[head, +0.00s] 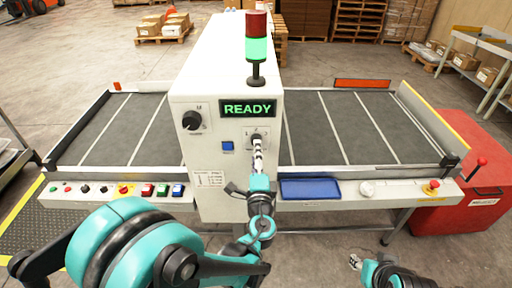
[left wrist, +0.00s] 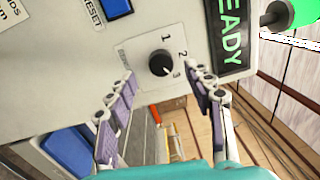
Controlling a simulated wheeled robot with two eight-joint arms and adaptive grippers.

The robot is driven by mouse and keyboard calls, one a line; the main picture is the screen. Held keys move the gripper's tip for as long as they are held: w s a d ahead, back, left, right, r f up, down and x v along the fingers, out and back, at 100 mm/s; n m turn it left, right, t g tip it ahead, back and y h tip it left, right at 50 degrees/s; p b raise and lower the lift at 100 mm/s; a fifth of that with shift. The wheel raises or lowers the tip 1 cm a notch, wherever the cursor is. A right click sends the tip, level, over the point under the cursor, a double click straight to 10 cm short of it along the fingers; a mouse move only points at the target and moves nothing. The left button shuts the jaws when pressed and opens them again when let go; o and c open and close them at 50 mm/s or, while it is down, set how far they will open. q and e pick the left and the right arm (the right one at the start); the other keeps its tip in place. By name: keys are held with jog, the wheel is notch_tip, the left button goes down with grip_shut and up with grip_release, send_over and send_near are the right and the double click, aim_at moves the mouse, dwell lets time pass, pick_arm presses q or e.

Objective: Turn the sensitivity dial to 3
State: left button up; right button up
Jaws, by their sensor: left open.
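The sensitivity dial (left wrist: 160,63) is a small black round knob on a pale plate (left wrist: 128,55) marked 1, 2 and 3. A small light mark on the knob appears to face the 3 side, but I cannot read it surely. In the left wrist view my left gripper (left wrist: 159,72) is open, with one finger on each side of the dial; contact is not clear. In the head view my left gripper (head: 257,141) covers most of the dial plate (head: 250,132), below the READY display. My right gripper (head: 355,262) is low at the right, away from the machine, its jaws too small to judge.
The white cabinet has another black knob (head: 191,120) and a blue button (head: 228,146) left of the plate. The green READY display (head: 248,108) sits just above it. A blue tray (head: 311,188) and an emergency stop (head: 431,187) are at the right.

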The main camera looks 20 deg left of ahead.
pick_arm(q)
jog(key=v, duration=0.7)
jog(key=shift+s, duration=0.35)
jog(key=shift+f, duration=0.1)
